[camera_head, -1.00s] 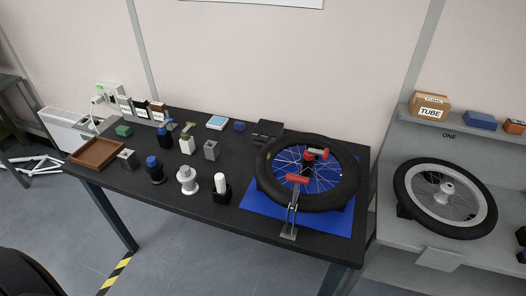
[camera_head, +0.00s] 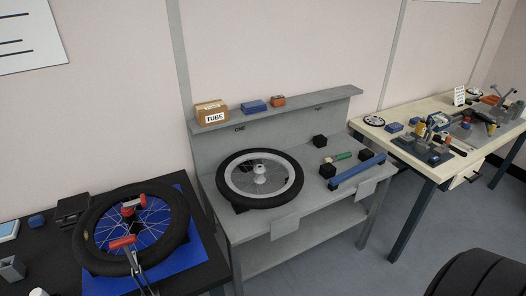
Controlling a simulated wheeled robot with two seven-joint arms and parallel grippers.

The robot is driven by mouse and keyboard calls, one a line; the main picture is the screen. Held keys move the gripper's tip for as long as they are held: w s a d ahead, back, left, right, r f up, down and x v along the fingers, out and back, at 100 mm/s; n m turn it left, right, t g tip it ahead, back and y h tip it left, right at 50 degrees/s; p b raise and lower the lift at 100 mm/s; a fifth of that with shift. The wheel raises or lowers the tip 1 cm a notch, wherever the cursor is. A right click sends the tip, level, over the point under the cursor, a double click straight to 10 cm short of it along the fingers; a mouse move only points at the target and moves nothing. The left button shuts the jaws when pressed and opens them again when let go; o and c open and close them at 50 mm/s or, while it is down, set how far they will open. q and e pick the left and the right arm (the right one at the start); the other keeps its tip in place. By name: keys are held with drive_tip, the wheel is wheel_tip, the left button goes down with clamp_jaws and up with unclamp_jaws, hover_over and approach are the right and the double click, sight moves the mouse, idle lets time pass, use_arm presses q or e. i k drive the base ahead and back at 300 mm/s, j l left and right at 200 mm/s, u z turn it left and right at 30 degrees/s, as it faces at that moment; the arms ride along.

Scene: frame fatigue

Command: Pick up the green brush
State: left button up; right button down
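A small green item (camera_head: 343,156), which looks like the green brush, lies on the grey bench (camera_head: 290,222) right of the wheel. It lies behind a long blue bar and among small black blocks, and is too small to make out bristles. Neither of my grippers is in view.
A wheel with a black tyre (camera_head: 288,193) lies on the grey bench. Black blocks (camera_head: 320,141) and the blue bar (camera_head: 357,170) are near the green item. A shelf holds a TUBE box (camera_head: 212,113). A black table with a wheel stands left, a cluttered wooden table (camera_head: 391,147) right.

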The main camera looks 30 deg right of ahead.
sight(334, 159)
drive_tip(key=z, duration=1.55)
drive_tip(key=i+l, duration=0.15)
drive_tip(key=l, duration=0.15)
drive_tip(key=i+l, duration=0.2)
drive_tip(key=i+l+u, duration=0.1)
drive_tip(key=l, duration=0.3)
drive_tip(key=i+l, duration=0.2)
drive_tip(key=l, duration=0.15)
